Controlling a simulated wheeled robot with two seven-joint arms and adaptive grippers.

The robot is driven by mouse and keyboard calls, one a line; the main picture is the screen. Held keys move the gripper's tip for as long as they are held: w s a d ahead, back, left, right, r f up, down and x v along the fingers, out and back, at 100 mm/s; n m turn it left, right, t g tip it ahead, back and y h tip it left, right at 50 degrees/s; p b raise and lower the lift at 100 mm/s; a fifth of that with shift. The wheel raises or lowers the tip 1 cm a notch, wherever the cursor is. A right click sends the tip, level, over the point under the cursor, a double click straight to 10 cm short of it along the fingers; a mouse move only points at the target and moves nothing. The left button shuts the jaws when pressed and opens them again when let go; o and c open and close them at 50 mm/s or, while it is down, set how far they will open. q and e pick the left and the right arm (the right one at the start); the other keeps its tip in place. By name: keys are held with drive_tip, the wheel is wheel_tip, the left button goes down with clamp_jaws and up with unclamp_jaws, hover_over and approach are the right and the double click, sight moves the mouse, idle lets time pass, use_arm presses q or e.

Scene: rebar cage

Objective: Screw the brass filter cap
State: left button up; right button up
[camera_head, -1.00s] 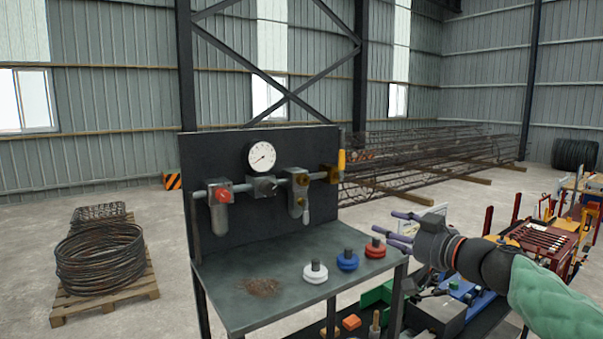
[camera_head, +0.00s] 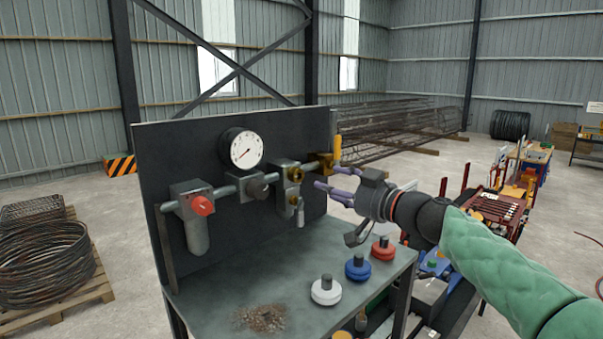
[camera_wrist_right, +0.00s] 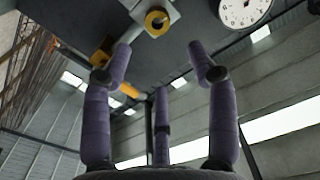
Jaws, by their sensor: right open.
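A round brass cap (camera_head: 293,174) sits on the front of the right-hand grey filter unit on the panel's pipe; a second brass fitting (camera_head: 294,199) shows just below it. In the right wrist view a brass ring with a dark centre (camera_wrist_right: 157,22) shows at the top, beyond the fingertips. I cannot tell which of the two brass parts that is. My right gripper (camera_head: 327,177) has three purple fingers, spread and empty, pointing left, a little right of the brass parts and apart from them. In the wrist view, its fingers (camera_wrist_right: 158,58) hold nothing. My left gripper is not in view.
The dark panel (camera_head: 160,140) carries a white gauge (camera_head: 246,150), a red knob (camera_head: 203,205) and a yellow-handled valve (camera_head: 337,149). White (camera_head: 326,291), blue (camera_head: 358,267) and red (camera_head: 383,248) knobs stand on the bench (camera_head: 225,290), beside a brown debris patch (camera_head: 262,318).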

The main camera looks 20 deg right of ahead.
sight(300, 174)
drive_tip(key=p+x, duration=0.3)
drive_tip(key=x, duration=0.5)
drive_tip(key=shift+w, duration=0.1)
drive_tip(key=shift+w+a, duration=0.2)
drive_tip(key=shift+w, duration=0.25)
drive_tip(key=shift+w+a+f+p, duration=0.1)
drive_tip(key=shift+w+f+p, duration=0.1)
drive_tip(key=shift+w+p, duration=0.15)
drive_tip(key=shift+s+r, duration=0.15)
drive_tip(key=shift+s, duration=0.05)
drive_tip(key=c, duration=1.1)
